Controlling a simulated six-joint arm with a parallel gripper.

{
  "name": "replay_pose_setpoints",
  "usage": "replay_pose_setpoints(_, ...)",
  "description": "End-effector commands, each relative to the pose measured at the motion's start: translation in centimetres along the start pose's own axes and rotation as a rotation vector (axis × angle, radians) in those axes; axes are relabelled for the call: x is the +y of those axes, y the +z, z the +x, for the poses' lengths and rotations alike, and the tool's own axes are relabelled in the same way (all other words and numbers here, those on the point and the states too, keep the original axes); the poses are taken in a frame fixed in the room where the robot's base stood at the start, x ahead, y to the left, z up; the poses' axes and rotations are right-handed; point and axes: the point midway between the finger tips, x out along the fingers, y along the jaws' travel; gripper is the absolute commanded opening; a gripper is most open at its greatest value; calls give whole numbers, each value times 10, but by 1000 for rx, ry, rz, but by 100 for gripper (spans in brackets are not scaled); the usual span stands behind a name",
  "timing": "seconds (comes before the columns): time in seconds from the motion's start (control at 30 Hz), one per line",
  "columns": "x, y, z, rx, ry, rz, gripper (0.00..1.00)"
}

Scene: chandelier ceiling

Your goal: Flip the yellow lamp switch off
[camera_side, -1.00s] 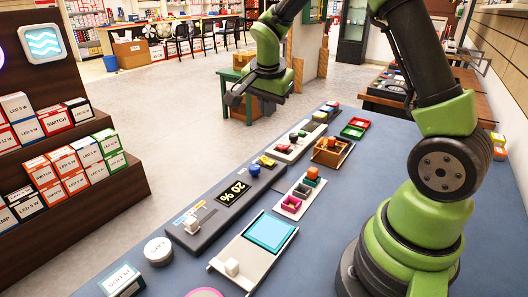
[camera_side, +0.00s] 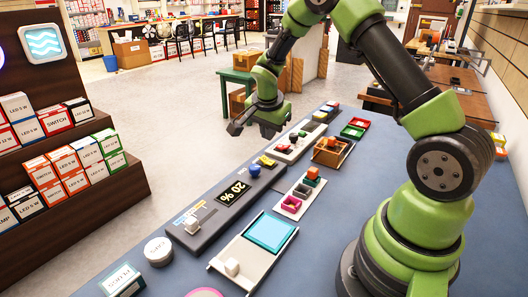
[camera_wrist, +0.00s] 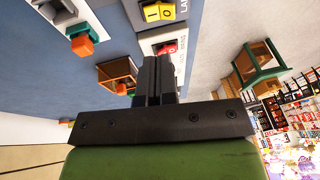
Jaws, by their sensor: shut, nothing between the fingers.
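The wrist view shows the yellow rocker (camera_wrist: 158,12) at the top edge, marked with 1 and 0 beside partly cut-off lettering. I cannot tell which way it is tipped.
A dark panel (camera_side: 215,210) with a blue knob (camera_side: 254,170) and a 20 % display lies nearer. A brown wooden box (camera_side: 327,158) and small coloured trays (camera_side: 291,205) stand to the right of the panel. The air left of the table edge is clear.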

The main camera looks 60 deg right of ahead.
Motion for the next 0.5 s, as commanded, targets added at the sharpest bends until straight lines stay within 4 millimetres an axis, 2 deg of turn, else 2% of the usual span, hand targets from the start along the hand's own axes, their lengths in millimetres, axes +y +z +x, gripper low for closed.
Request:
replay_pose_setpoints(0.03, 1, 0, 13, -1, 5, -1, 0)
replay_pose_setpoints(0.2, 0, 1, 47, -2, 3, -1, 0)
replay_pose_setpoints(0.5, -10, 10, 75, -2, -1, -1, 0)
